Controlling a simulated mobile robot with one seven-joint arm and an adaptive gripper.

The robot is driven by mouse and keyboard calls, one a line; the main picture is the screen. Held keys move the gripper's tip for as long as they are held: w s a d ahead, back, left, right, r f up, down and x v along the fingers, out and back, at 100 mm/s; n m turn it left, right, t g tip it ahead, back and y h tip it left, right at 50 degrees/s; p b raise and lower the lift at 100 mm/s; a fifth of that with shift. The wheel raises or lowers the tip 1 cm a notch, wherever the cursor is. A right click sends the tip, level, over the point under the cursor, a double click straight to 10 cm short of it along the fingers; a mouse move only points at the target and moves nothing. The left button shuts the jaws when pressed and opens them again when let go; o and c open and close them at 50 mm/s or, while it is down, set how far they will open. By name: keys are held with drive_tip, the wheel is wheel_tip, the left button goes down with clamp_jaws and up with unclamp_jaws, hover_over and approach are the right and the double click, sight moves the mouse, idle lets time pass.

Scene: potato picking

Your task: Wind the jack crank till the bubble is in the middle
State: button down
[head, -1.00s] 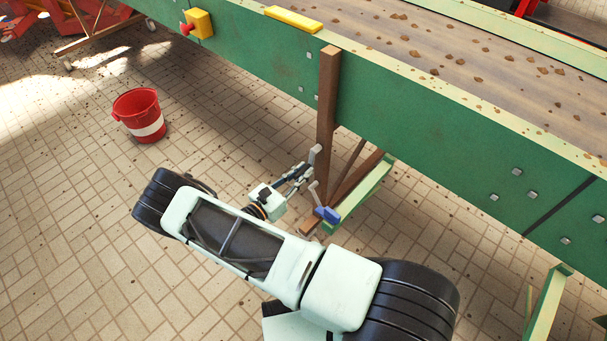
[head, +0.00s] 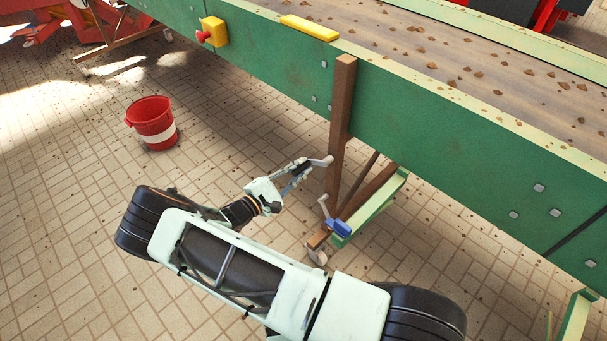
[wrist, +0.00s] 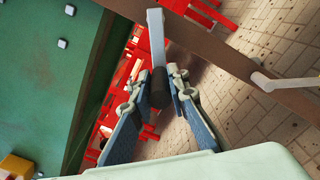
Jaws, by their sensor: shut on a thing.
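The jack crank (head: 321,161) is a pale grey arm beside the brown post (head: 342,110) under the green conveyor. In the wrist view the crank arm (wrist: 157,38) runs down to a dark handle (wrist: 159,88). My gripper (head: 303,168) is shut on this handle, with one blue-grey finger on each side in the wrist view (wrist: 160,92). In the head view the crank points left from the post, towards my gripper. A yellow bar (head: 309,27), possibly the level, lies on the conveyor's near top edge. No bubble can be made out.
A blue clamp (head: 340,229) with a pale lever (head: 324,207) sits low by the post, near a small wheel (head: 317,256). A red bucket (head: 152,124) stands on the tiled floor at left. A yellow box with a red button (head: 213,32) is on the conveyor side.

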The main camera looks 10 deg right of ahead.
drive_tip(key=m, duration=0.1)
drive_tip(key=r+m, duration=0.1)
drive_tip(key=w+r+m, duration=0.1)
drive_tip(key=m, duration=0.1)
drive_tip(key=shift+a+r, duration=0.2)
drive_tip(key=shift+a, duration=0.15)
drive_tip(key=shift+r+m, duration=0.55)
drive_tip(key=shift+m, duration=0.45)
drive_tip(key=c, duration=1.9)
unclamp_jaws()
drive_tip(key=shift+s, duration=0.1)
drive_tip(key=shift+o, duration=0.3)
drive_tip(key=v, duration=1.2)
